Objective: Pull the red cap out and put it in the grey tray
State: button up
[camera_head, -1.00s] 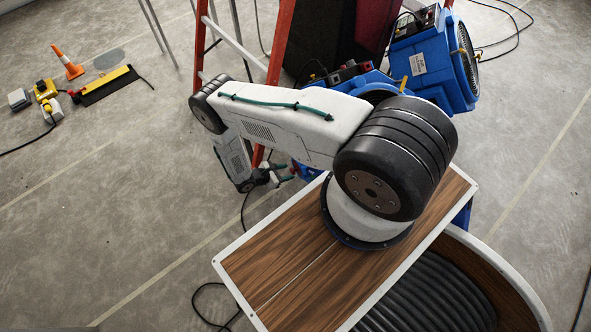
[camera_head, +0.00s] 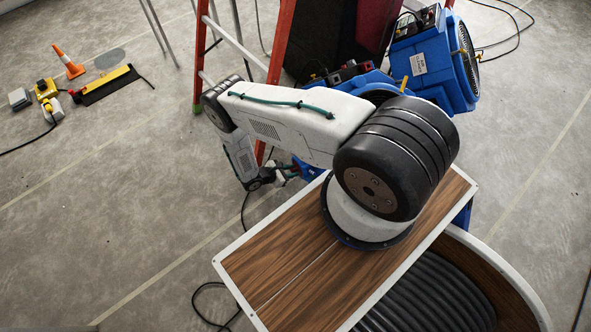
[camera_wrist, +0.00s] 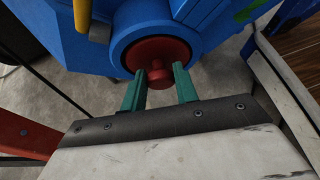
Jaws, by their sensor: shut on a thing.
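The red cap (camera_wrist: 157,56) sits in the round port of a blue machine (camera_wrist: 85,40) in the wrist view. A short red knob sticks out from its middle towards me. My gripper (camera_wrist: 160,76) has its two green fingers on either side of that knob, shut on it. In the head view my gripper (camera_head: 287,173) is low behind the wooden top, beside the blue machine; the cap is hidden there. I cannot make out a grey tray for sure in either view.
A red ladder (camera_head: 275,45) stands close behind my arm. More blue machines (camera_head: 435,60) stand at the right. An orange cone (camera_head: 68,62) and a yellow-black tool (camera_head: 108,85) lie far left. Cables (camera_head: 210,300) run on the floor; the left floor is mostly clear.

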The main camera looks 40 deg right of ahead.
jog(key=shift+w+a, duration=0.2)
jog(key=shift+a, duration=0.95)
jog(key=shift+w+a, duration=0.2)
jog(key=shift+a, duration=0.9)
jog(key=shift+w+a, duration=0.2)
jog(key=shift+a, duration=0.95)
